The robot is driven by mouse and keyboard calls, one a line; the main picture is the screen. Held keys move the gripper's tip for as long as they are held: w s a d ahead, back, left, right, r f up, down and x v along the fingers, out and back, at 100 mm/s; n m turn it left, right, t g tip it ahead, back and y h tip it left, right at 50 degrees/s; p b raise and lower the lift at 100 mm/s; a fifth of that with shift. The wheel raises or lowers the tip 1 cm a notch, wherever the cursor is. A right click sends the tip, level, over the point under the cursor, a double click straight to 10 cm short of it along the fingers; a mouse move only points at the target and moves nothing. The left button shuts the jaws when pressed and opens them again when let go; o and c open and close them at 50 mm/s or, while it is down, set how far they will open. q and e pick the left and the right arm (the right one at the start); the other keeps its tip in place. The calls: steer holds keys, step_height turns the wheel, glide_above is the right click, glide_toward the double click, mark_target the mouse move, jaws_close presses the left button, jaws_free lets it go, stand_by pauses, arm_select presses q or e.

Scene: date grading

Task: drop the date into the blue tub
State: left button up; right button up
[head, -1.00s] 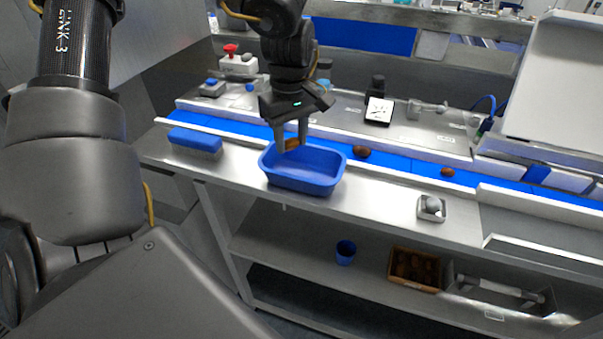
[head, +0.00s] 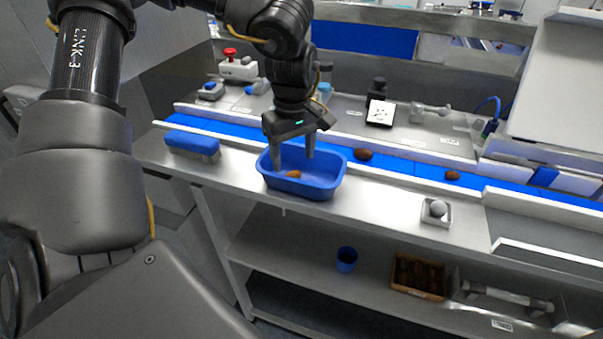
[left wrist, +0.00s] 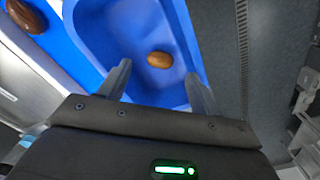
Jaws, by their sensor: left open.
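The blue tub (head: 322,191) stands on the steel bench, beside the blue belt. A brown date (head: 293,174) lies in it; in the left wrist view the date (left wrist: 159,59) rests on the tub floor, apart from both fingers. My left gripper (head: 293,160) is open and empty over the tub, its fingers pointing down. In the left wrist view its fingertips (left wrist: 158,80) are spread, one to each side of the date. My right gripper is not in view.
More dates lie on the blue belt (head: 400,163), one (head: 363,154) close to the tub and one (head: 452,175) further right. A blue-topped brush (head: 191,142) is left of the tub. A small white dish (head: 436,213) holds a grey ball. A shelf below holds a blue cup (head: 347,259) and a brown crate (head: 418,275).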

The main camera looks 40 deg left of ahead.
arm_select(q)
steer(key=shift+r, duration=0.2)
step_height(320, 180, up, 10)
steer(key=b, duration=0.2)
steer(key=shift+r+b, duration=0.2)
steer(key=shift+b, duration=0.1)
stand_by(0.4)
